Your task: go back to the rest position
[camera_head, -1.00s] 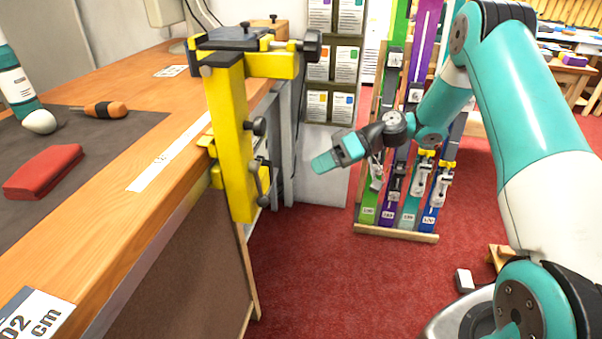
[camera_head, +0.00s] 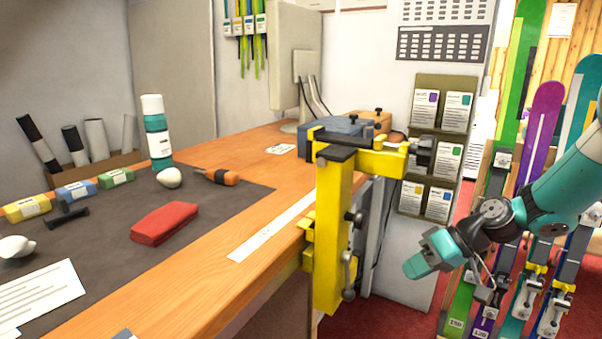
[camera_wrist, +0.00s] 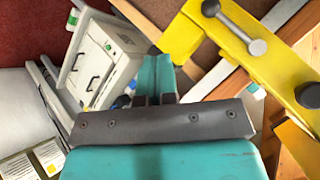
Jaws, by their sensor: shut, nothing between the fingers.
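My gripper (camera_head: 428,262) is at the right of the head view, in the air to the right of the yellow clamp (camera_head: 334,235) on the bench edge. Its teal fingers are together with nothing between them. In the wrist view the shut fingers (camera_wrist: 157,75) point away from the camera, with the yellow clamp (camera_wrist: 245,50) to their right. A gap shows between gripper and clamp in the head view.
The wooden bench (camera_head: 225,270) carries a red cloth-like block (camera_head: 164,223), a screwdriver (camera_head: 217,176), a teal bottle (camera_head: 157,132) and several small boxes. A rack of skis (camera_head: 537,120) stands behind my arm. A white cabinet (camera_wrist: 100,60) lies beyond the fingers.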

